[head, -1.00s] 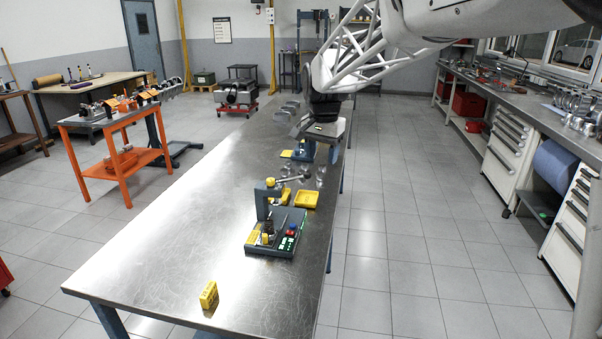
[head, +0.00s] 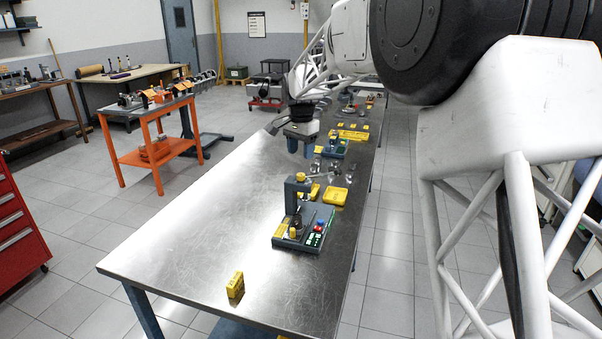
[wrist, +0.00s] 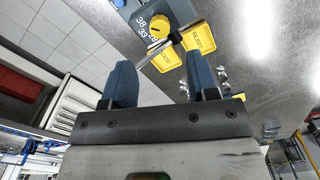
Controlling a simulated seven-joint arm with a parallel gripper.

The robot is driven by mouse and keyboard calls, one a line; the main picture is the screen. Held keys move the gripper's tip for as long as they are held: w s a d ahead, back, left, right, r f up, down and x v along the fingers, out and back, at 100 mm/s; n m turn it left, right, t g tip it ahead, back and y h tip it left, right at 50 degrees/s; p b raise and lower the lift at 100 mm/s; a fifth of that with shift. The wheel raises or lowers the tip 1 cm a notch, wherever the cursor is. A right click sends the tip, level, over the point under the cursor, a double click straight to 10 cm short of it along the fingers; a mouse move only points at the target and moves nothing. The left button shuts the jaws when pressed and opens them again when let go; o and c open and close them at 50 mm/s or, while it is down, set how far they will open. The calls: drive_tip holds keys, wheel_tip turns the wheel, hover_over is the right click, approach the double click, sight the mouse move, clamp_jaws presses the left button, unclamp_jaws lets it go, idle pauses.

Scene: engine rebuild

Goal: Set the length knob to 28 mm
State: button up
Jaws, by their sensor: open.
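The yellow length knob (wrist: 158,28) sits on a dark blue block in the wrist view, ringed by white numbers; 38 and 33 are readable, a third is partly covered. Its pointer setting is too small to read. In the head view, a yellow knob (head: 301,177) tops the blue post of the bench fixture (head: 284,243). My gripper (head: 300,147) hangs above the bench, beyond the fixture in the picture. In the wrist view its two blue fingers (wrist: 158,68) stand apart with nothing between them; the knob lies past their tips, not touched.
Yellow trays marked GOOD (wrist: 166,58) and REJECT (wrist: 199,42) lie by the knob block. Another blue fixture (head: 333,152) stands farther back, and a yellow block (head: 235,285) near the front. The bench's left side (head: 200,235) is clear.

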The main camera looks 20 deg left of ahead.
sight(301, 174)
drive_tip(key=shift+f, duration=0.2)
drive_tip(key=shift+f, duration=3.7)
drive_tip(key=shift+c, duration=0.5)
drive_tip(key=c, duration=0.8)
